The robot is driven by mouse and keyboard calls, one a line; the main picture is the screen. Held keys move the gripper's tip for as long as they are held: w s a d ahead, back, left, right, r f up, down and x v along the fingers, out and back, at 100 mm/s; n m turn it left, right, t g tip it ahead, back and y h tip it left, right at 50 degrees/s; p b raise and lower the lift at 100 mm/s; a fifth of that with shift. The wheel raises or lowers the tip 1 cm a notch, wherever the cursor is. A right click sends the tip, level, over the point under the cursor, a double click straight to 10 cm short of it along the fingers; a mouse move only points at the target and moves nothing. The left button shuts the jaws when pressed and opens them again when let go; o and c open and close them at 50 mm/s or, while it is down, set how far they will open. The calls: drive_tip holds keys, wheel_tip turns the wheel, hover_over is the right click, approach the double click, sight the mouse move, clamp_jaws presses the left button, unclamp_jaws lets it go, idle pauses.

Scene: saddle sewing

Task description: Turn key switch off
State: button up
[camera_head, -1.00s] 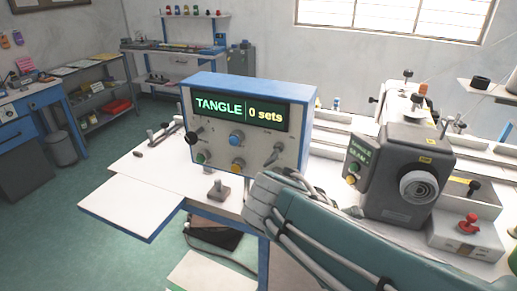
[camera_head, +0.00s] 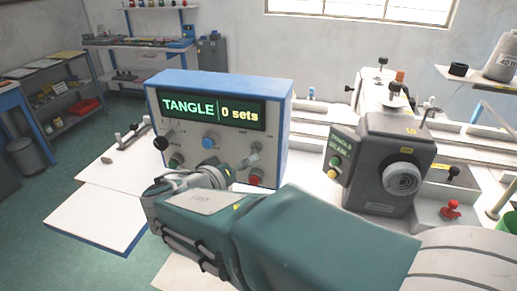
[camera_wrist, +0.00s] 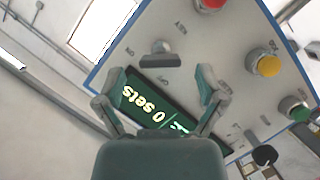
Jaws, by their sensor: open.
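The blue-and-white control box (camera_head: 290,115) stands on the table with a lit display (camera_head: 212,111) reading "TANGLE" and "0 sets". In the wrist view, the grey key switch (camera_wrist: 160,56) sits on its white panel under a "KEY" label. Its grip looks roughly level in that view; which setting it points to is hard to tell. My gripper (camera_wrist: 160,84) is open and empty, its two fingers on either side of the key switch's line but apart from it. In the head view my gripper (camera_head: 212,174) is in front of the panel's lower part and hides some of it.
The panel also has a red button (camera_wrist: 210,3), a yellow button (camera_wrist: 265,66) and a green button (camera_wrist: 294,107) close by. A grey sewing machine (camera_head: 385,150) stands to the right.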

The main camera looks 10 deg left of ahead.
drive_tip(key=shift+w+a+f, duration=0.1)
drive_tip(key=shift+w+f, duration=0.1)
drive_tip(key=shift+w, duration=0.3)
drive_tip(key=shift+w+a+f, duration=0.1)
drive_tip(key=shift+w+f, duration=0.1)
drive_tip(key=shift+w, duration=0.25)
drive_tip(key=shift+w+d, duration=0.15)
drive_tip(key=shift+w, duration=0.05)
drive_tip(key=shift+d+r, duration=0.1)
drive_tip(key=shift+d, duration=0.55)
drive_tip(key=c, duration=0.4)
drive_tip(key=shift+a, duration=0.2)
drive_tip(key=c, duration=0.7)
drive_tip(key=shift+a, duration=0.1)
drive_tip(key=shift+c, duration=0.2)
